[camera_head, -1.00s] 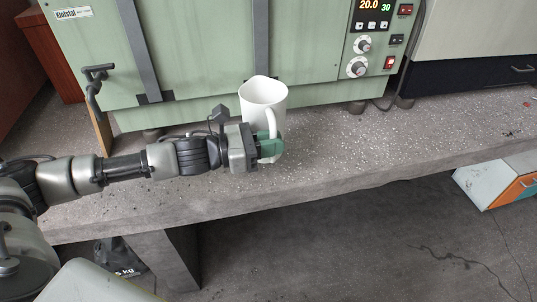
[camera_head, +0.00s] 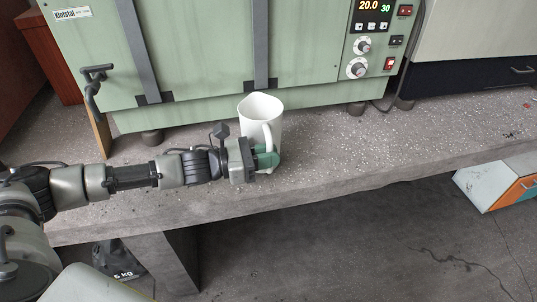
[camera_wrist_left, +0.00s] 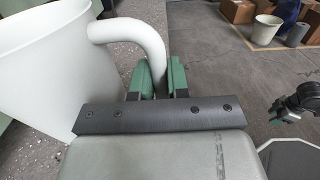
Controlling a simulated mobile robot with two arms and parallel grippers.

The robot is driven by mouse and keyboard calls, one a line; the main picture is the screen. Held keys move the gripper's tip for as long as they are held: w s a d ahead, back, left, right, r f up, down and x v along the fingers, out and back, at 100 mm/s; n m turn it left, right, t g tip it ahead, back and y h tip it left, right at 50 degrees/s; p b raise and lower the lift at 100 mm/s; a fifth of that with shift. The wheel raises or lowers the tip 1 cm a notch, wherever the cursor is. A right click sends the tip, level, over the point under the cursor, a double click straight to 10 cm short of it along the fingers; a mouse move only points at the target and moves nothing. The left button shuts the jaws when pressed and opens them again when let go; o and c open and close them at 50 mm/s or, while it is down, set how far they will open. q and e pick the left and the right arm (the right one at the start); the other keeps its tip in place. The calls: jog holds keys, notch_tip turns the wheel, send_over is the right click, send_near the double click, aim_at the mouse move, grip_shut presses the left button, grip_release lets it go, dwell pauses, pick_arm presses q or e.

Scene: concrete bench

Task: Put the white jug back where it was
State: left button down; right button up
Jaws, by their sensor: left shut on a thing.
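The white jug (camera_head: 260,112) is upright at the bench (camera_head: 330,160), in front of the green oven. My left gripper (camera_head: 266,157) is shut on the jug's handle, on the side facing me. In the left wrist view the jug (camera_wrist_left: 50,60) fills the upper left, and its curved handle runs down between the green fingers of my left gripper (camera_wrist_left: 162,82). I cannot tell for sure whether the jug's base touches the bench; the gripper hides part of its lower side.
The green oven (camera_head: 200,60) with its control panel (camera_head: 375,40) stands right behind the jug. The bench to the right of the jug is clear. The bench's front edge is close to the jug. A light box with an orange panel (camera_head: 500,182) is below on the right.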

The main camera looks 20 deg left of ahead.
jog(key=shift+w+r, duration=0.15)
pick_arm(q)
jog(key=c, duration=1.1)
grip_release()
pick_arm(e)
jog(key=shift+r, duration=0.2)
pick_arm(q)
jog(key=b+v, duration=0.1)
jog(key=v, duration=1.1)
jog(key=shift+r, duration=0.15)
pick_arm(e)
jog(key=shift+w+a+r, duration=0.1)
jog(key=shift+w+r, duration=0.2)
jog(key=shift+r, duration=0.35)
jog(key=shift+w+r, duration=0.25)
jog(key=shift+r, duration=0.4)
